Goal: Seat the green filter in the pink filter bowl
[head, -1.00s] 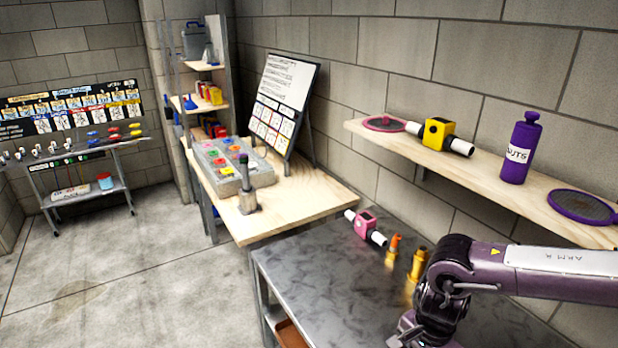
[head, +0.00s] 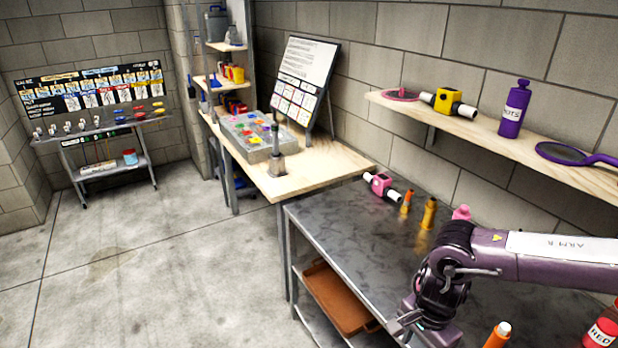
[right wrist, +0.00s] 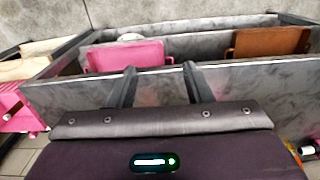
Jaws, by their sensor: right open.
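A pink block with white pipe ends (head: 381,186) lies at the back of the grey metal table; I cannot tell whether it is the filter housing. A pink rounded piece (head: 461,212) stands behind my right arm, partly hidden; I cannot tell whether it is the bowl. I cannot pick out the green filter for certain. My right gripper (head: 406,322) is over the table's front edge. In the right wrist view its two fingers (right wrist: 160,82) are apart with nothing between them. My left gripper is out of view.
An orange piece (head: 406,203) and a brass piece (head: 429,214) stand on the metal table (head: 350,225). A brown tray (head: 338,298) is on its lower shelf. A wall shelf (head: 480,126) holds a yellow block (head: 449,103) and a purple bottle (head: 514,110). Open floor lies left.

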